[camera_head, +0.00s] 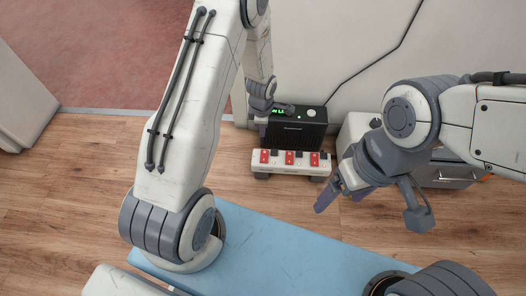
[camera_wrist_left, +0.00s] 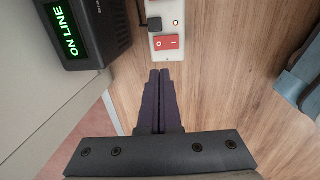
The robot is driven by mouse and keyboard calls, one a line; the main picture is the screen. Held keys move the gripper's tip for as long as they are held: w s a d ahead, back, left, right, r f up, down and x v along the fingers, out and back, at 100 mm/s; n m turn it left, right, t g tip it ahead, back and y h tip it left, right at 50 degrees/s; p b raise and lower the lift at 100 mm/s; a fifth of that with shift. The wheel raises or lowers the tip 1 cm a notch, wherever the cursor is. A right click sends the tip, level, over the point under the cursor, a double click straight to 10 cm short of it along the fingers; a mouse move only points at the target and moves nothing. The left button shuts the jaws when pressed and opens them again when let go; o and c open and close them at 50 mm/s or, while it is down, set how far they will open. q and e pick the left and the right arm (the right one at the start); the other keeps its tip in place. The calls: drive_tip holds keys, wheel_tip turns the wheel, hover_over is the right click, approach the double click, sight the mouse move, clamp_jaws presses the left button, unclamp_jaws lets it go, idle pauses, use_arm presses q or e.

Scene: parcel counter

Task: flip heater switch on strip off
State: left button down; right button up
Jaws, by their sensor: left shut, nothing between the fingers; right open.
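A white power strip (camera_head: 290,170) with red rocker switches lies in front of a black box. Its left switch (camera_head: 264,156), middle switch (camera_head: 289,157) and right switch (camera_head: 314,159) show; no label for the heater is readable. The strip's end also shows in the left wrist view (camera_wrist_left: 166,11), with one red switch (camera_wrist_left: 167,43) just ahead of the fingertips. My left gripper (camera_head: 262,131) is shut and empty, close to the strip's left end; its closed fingers (camera_wrist_left: 160,73) appear apart from the switch. My right gripper (camera_head: 341,199) is open and empty, to the right of the strip.
The black box (camera_head: 287,134) with a lit green "ON LINE" display stands behind the strip, against a pale wall. A grey drawer unit (camera_head: 448,174) stands at the right. A blue surface (camera_head: 285,250) is nearer me. Wooden floor (camera_head: 75,190) is clear at left.

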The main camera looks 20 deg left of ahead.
sight(263, 152)
use_arm(q)
drive_tip(key=f+b, duration=0.2)
drive_tip(key=f, duration=0.2)
drive_tip(key=w+f+b, duration=0.1)
drive_tip(key=f+b, duration=0.2)
drive_tip(key=f, duration=0.2)
drive_tip(key=f+b, duration=0.3)
drive_tip(key=f, duration=0.2)
drive_tip(key=shift+w+a, duration=0.25)
drive_tip(key=shift+w, duration=0.05)
drive_tip(key=shift+d, duration=0.1)
